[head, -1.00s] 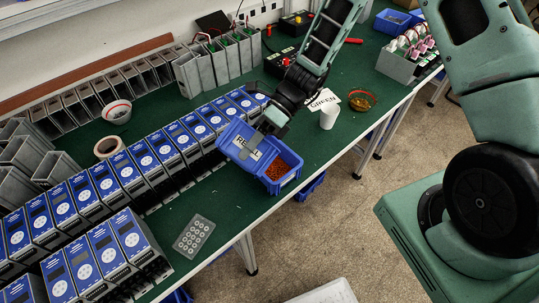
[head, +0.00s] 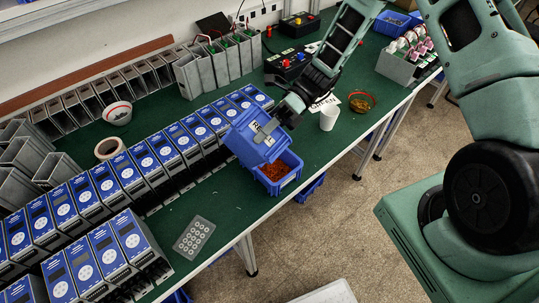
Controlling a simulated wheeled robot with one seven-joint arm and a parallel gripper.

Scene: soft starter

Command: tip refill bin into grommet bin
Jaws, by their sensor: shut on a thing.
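The blue refill bin (head: 246,148), with a white label partly covered by my gripper, is held tipped steeply above the bench. My gripper (head: 268,130) is shut on it. The blue grommet bin (head: 287,180) stands upright near the bench's front edge, just below and to the right of the refill bin. Orange-red grommets (head: 275,171) lie in the grommet bin. The refill bin's lower edge overlaps the grommet bin's back edge in view; I cannot tell whether they touch. The inside of the refill bin is hidden.
Rows of blue-faced soft starters (head: 143,157) stand close on the left.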

